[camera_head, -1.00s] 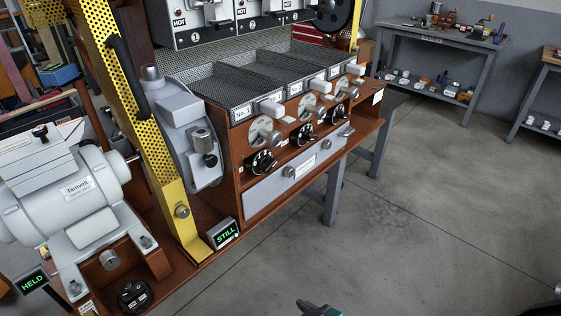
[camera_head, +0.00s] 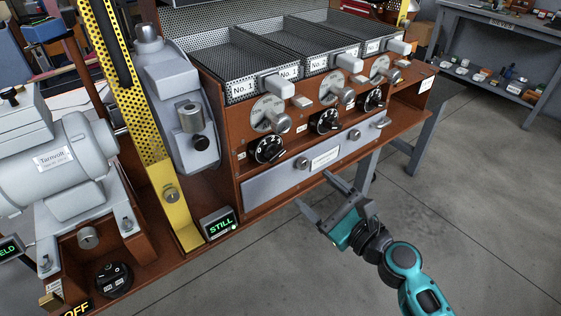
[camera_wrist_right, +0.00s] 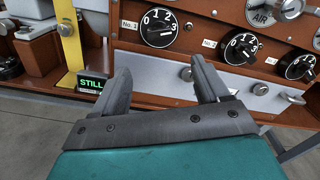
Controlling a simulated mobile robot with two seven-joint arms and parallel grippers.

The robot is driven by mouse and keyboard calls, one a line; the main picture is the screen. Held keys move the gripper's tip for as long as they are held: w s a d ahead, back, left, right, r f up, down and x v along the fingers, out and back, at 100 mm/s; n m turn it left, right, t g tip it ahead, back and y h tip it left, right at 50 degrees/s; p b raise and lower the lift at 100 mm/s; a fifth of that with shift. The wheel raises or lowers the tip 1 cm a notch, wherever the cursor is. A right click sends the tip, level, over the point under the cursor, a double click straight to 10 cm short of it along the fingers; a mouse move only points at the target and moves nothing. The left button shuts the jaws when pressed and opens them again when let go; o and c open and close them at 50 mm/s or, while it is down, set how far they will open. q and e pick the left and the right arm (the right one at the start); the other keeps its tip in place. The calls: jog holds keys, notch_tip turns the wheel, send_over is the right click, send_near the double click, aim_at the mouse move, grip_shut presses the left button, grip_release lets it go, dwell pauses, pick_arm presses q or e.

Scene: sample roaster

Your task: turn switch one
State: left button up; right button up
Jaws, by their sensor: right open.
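Switch one is the black rotary knob (camera_head: 267,149) with white numbers, on the brown front panel under the No. 1 tray. It also shows in the right wrist view (camera_wrist_right: 158,27), with numbers 0 to 3 around its top. Which number it points to is hard to tell. My right gripper (camera_head: 317,191) is open and empty, in front of the grey drawer, below and to the right of the knob. In the right wrist view its spread fingers (camera_wrist_right: 160,68) point toward the panel, below the knob and apart from it. My left gripper is out of view.
Two similar black knobs (camera_head: 325,121) (camera_head: 371,100) sit to the right. A metal lever (camera_head: 280,124) is just above switch one. The grey drawer (camera_head: 311,164) lies below. A yellow perforated post (camera_head: 146,140) and a "STILL" sign (camera_head: 219,223) stand to the left.

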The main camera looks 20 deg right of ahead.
aim_at(274, 153)
pick_arm(q)
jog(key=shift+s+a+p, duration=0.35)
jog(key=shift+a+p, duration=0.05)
jog(key=shift+p, duration=0.15)
pick_arm(e)
jog(key=x, duration=1.2)
jog(key=shift+w, duration=0.35)
jog(key=shift+a, duration=0.15)
jog(key=shift+c, duration=0.4)
jog(key=c, duration=0.9)
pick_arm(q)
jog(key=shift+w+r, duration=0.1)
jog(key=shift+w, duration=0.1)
